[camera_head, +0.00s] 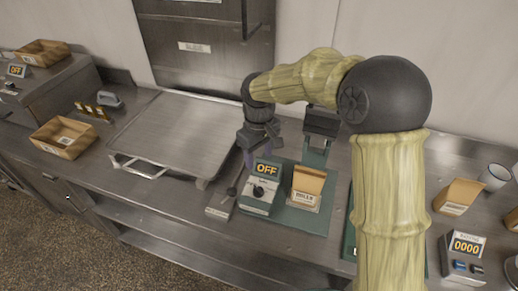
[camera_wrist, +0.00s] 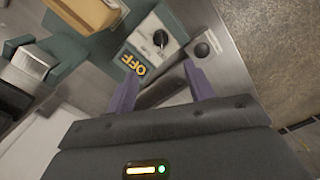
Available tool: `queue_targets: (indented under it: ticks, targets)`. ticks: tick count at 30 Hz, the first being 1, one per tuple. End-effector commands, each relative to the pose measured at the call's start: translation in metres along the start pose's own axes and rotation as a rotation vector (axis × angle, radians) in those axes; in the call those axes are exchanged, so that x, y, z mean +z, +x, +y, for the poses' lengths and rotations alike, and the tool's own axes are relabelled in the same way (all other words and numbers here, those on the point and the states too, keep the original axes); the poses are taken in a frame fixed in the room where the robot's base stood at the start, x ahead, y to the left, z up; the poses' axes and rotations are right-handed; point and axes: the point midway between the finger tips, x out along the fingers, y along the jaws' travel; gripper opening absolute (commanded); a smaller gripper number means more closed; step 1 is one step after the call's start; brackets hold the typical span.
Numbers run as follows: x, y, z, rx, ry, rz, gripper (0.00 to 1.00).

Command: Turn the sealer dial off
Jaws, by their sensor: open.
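The sealer control box (camera_head: 252,206) is green and grey, on a green base right of the metal tray. Its black dial (camera_head: 258,191) sits on the sloped face below a sign reading OFF (camera_head: 267,170). In the wrist view the dial (camera_wrist: 160,38) is at the upper middle, with the OFF sign (camera_wrist: 133,65) beside it. My gripper (camera_head: 249,157) hangs just behind and left of the box. In the wrist view its two purple fingers (camera_wrist: 160,88) are apart with nothing held between them. They are clear of the dial.
A brown paper bag (camera_head: 308,182) stands right of the box. A small lever unit (camera_head: 219,210) is at its left. A large metal tray (camera_head: 170,135) lies farther left. A counter unit reading 0000 (camera_head: 465,258) stands at right. Free room is limited around the box.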

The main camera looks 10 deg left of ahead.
Motion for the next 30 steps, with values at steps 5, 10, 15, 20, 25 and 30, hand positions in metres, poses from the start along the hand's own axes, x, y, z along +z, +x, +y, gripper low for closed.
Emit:
queue_targets:
  ticks: [5, 10, 15, 20, 25, 30]
  targets:
    - [-0.001, -0.023, 0.0, 0.001, -0.001, 0.002, 0.53]
    - [0.0, -0.029, 0.0, 0.0, -0.001, 0.0, 0.53]
    - [0.0, -0.028, 0.0, 0.0, -0.001, 0.0, 0.53]
    - [0.0, -0.028, 0.0, 0.0, -0.001, 0.0, 0.53]
    - [0.006, -0.027, 0.004, 0.003, 0.018, 0.001, 0.53]
    - [0.045, -0.023, 0.027, 0.022, 0.133, 0.02, 0.53]
